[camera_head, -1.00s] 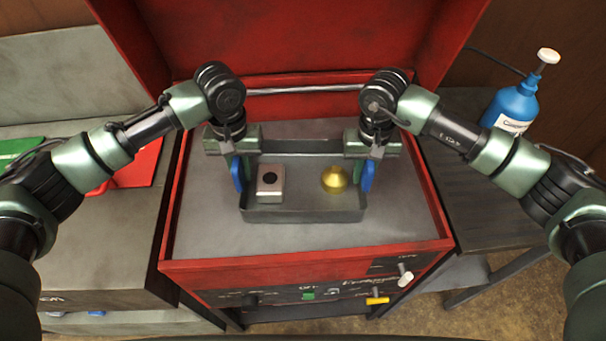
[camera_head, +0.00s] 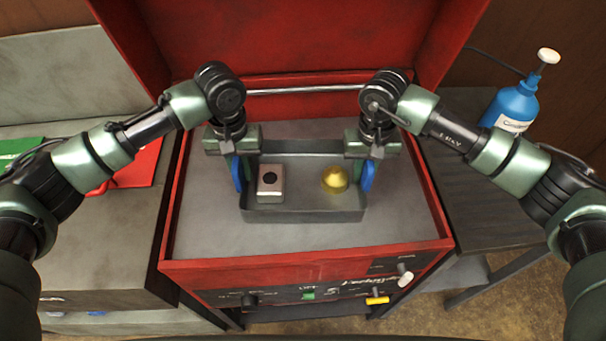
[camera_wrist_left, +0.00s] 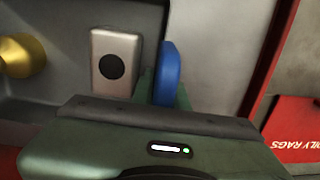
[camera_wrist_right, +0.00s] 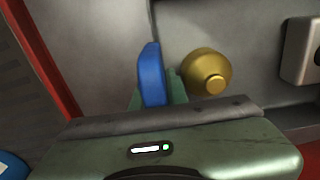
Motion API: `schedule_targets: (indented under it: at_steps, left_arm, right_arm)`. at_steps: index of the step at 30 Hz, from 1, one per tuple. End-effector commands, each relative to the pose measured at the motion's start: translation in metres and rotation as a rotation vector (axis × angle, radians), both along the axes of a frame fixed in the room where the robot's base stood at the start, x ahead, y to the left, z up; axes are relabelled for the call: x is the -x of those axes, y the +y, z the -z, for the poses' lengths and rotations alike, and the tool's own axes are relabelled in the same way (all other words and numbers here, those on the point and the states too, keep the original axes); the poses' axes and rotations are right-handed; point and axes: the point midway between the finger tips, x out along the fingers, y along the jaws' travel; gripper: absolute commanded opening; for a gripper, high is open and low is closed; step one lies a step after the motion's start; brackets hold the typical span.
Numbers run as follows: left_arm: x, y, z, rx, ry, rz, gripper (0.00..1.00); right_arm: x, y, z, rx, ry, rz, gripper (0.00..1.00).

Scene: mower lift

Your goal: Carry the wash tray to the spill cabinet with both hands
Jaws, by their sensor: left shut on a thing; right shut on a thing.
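The grey wash tray (camera_head: 300,214) sits in the red-rimmed cabinet basin, with a silver box with a black round spot (camera_head: 270,184) and a gold knob-like part (camera_head: 335,180) inside it. Blue grips show at its two ends. My left gripper (camera_head: 237,172) is shut at the tray's left end, by the left blue grip (camera_wrist_left: 168,75). My right gripper (camera_head: 367,174) is shut at the right end, by the right blue grip (camera_wrist_right: 151,74). The wrist housings hide most of the fingers.
The red cabinet (camera_head: 300,270) has a raised lid behind and knobs on its front. A blue pump bottle (camera_head: 512,106) stands on the dark right-hand bench.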

Motion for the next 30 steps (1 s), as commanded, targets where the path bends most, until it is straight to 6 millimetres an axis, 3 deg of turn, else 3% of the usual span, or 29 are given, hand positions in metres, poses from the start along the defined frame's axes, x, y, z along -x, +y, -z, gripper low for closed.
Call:
schedule_targets:
  at_steps: [10, 24, 30]
  left_arm:
    - [-0.001, 0.000, -0.010, 0.002, -0.003, 0.000, 0.00]
    - [-0.001, 0.000, -0.050, 0.001, -0.002, 0.000, 0.00]
    - [-0.001, 0.000, -0.052, 0.001, -0.002, 0.000, 0.00]
  right_arm:
    - [-0.001, 0.000, -0.010, -0.002, -0.003, 0.000, 0.00]
    - [-0.001, 0.001, -0.050, -0.002, -0.002, 0.000, 0.00]
    - [-0.001, 0.001, -0.052, -0.002, -0.002, 0.000, 0.00]
